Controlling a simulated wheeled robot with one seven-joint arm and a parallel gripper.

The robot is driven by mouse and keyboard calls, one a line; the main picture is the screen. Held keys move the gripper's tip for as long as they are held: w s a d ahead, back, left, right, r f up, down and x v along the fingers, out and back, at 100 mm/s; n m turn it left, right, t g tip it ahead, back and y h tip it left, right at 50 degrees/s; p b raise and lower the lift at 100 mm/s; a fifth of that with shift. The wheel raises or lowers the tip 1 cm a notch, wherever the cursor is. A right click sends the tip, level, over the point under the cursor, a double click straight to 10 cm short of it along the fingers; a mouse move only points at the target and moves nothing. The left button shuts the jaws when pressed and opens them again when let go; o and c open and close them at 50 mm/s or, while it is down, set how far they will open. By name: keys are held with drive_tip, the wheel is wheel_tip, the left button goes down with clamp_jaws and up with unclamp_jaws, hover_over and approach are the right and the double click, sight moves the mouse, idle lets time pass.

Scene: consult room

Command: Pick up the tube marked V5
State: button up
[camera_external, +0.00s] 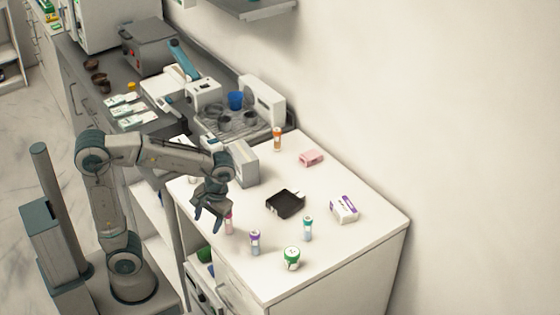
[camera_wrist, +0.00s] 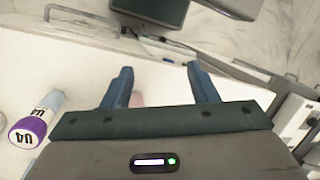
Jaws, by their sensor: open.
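My gripper (camera_external: 210,218) points down, open, over the front left of the white counter. A pink tube (camera_external: 229,226) stands just right of its fingertips. In the wrist view my gripper (camera_wrist: 158,72) has its fingers apart, with a pinkish bit of a tube (camera_wrist: 137,98) between them, mostly hidden by the gripper body. A purple-capped tube (camera_external: 255,242) stands to the right; in the wrist view its cap (camera_wrist: 27,133) has a mark that looks like U4 or V4. A teal-capped tube (camera_external: 307,228) stands further right. I cannot read V5 on any tube.
A green-lidded jar (camera_external: 291,259) stands near the front. A black tray (camera_external: 285,204), a purple-and-white box (camera_external: 344,209), a pink block (camera_external: 311,158) and an orange tube (camera_external: 277,139) lie further back. A grey box (camera_external: 243,164) stands close behind my wrist.

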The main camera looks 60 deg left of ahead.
drive_tip(key=w+d+r+n+t+h+p, duration=0.1)
drive_tip(key=w+d+r+n+p, duration=0.25)
drive_tip(key=w, duration=0.35)
drive_tip(key=w+d+r+n+p, duration=0.3)
drive_tip(key=w+d+r+n, duration=0.15)
drive_tip(key=w, duration=0.35)
wheel_tip(320, 180, up, 2)
drive_tip(key=n+t+p, duration=0.2)
drive_tip(key=n+p, duration=0.3)
drive_tip(key=n, duration=0.1)
hover_over(308, 227)
drive_tip(key=a, duration=0.2)
drive_tip(key=shift+w+h, duration=0.25)
drive_tip(key=shift+h, duration=0.15)
drive_tip(key=shift+w+d+f+n, duration=0.1)
drive_tip(key=shift+w+f+n, duration=0.05)
drive_tip(key=shift+f+n, duration=0.2)
wheel_tip(308, 227, down, 8)
drive_tip(key=shift+r, duration=0.15)
drive_tip(key=shift+d+f+p, duration=0.2)
drive_tip(key=shift+f+p, duration=0.25)
drive_tip(key=shift+f, duration=0.95)
drive_tip(key=shift+d+f+p, duration=0.2)
drive_tip(key=shift+f+p, duration=0.25)
drive_tip(key=shift+f, duration=0.9)
drive_tip(key=c, duration=1)
